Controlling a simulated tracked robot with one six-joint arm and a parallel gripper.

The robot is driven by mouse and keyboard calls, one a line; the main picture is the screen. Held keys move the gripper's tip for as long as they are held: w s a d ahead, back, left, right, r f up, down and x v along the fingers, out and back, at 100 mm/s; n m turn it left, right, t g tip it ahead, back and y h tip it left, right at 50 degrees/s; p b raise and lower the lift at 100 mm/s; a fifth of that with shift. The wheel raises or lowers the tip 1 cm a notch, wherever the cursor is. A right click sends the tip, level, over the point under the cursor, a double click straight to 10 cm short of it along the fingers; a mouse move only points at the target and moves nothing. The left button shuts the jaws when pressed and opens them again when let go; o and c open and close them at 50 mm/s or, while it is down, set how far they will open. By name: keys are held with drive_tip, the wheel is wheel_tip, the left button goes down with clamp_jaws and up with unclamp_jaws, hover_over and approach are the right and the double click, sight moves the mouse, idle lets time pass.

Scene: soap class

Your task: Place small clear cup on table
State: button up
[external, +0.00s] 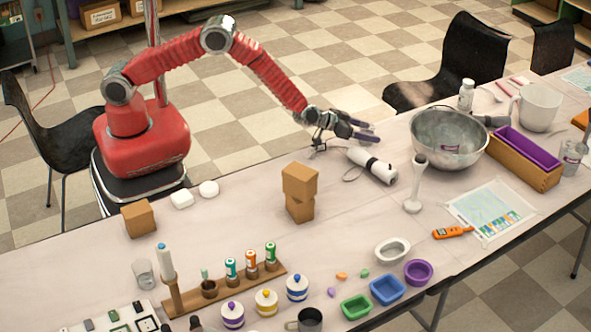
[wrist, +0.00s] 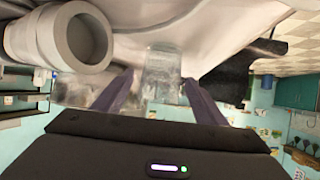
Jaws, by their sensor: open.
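My gripper (external: 365,132) is at the table's far edge, low, with its fingers pointing right. It is open. In the wrist view, a clear, glass-like cup shape (wrist: 162,72) shows between the purple fingers (wrist: 162,88); I cannot tell whether they touch it. I cannot clearly make that shape out in the external view. One small clear cup (external: 143,273) stands upright at the table's left, beside the wooden rack. Another clear cup (external: 571,158) with a label stands at the right edge. The white table (external: 375,220) lies under these things.
A white roll with a dark strap (external: 375,166) lies close by my gripper. A metal bowl (external: 440,155) and a white stand (external: 413,190) are to its right. Stacked brown blocks (external: 299,190) stand to the left. A black chair (external: 455,65) is behind.

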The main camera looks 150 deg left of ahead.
drive_tip(key=shift+r, duration=0.1)
drive_tip(key=shift+d+r, duration=0.2)
drive_tip(key=shift+d, duration=0.15)
drive_tip(key=v, duration=1.1)
drive_tip(key=shift+s+d, duration=0.1)
idle(0.7)
